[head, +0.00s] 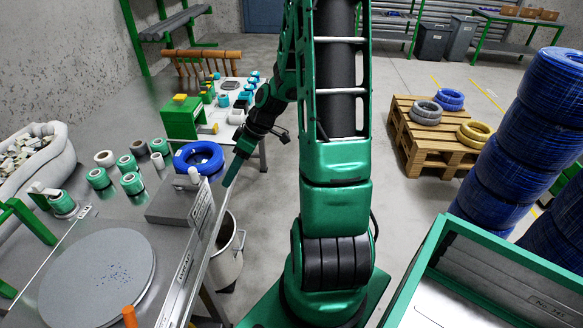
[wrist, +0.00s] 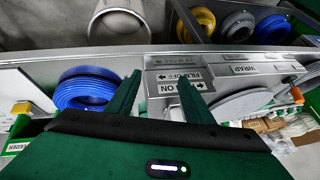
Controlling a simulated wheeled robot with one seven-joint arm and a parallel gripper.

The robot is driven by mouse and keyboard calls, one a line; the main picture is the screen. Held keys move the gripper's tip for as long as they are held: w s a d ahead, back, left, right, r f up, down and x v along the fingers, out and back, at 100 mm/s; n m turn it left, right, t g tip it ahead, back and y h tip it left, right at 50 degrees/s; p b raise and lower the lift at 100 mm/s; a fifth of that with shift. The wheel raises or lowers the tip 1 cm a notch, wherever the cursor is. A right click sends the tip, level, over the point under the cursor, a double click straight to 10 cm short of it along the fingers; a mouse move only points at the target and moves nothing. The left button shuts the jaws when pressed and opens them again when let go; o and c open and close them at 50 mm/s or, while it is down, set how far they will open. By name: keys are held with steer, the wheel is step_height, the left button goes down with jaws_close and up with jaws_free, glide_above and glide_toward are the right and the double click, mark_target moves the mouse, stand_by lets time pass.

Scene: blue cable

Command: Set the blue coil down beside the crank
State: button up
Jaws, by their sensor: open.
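The blue coil (head: 198,157) lies flat at the far end of the grey bench, behind a grey box (head: 178,204) with a white knob. In the wrist view the coil (wrist: 86,90) is left of my fingers, apart from them. My gripper (head: 229,181) is open and empty beside the bench's right edge, right of the coil. Its two green fingers (wrist: 158,80) show nothing between them. An orange upright handle (head: 129,316), seemingly the crank, stands by the round grey disc (head: 98,278) near the front. It also shows in the wrist view (wrist: 297,96).
Several green and white rolls (head: 98,178) stand left of the coil. A green box (head: 183,118) is on the table behind. A bucket (head: 229,252) stands on the floor below my gripper. A pallet (head: 433,146) with more coils and tall blue coil stacks (head: 530,125) are at right.

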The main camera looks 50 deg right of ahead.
steer(key=s+r+m+g+h, duration=0.1)
steer(key=s+r+m, duration=0.5)
steer(key=s, duration=0.6)
steer(key=s+r+m+g+h, duration=0.2)
steer(key=s+r+m, duration=0.4)
steer(key=s+r, duration=0.3)
steer(key=s+h, duration=0.1)
steer(key=s, duration=0.2)
steer(key=shift+a+r+g+h, duration=0.15)
steer(key=shift+a+g+h, duration=0.15)
steer(key=shift+a+h, duration=0.1)
steer(key=shift+s, duration=0.1)
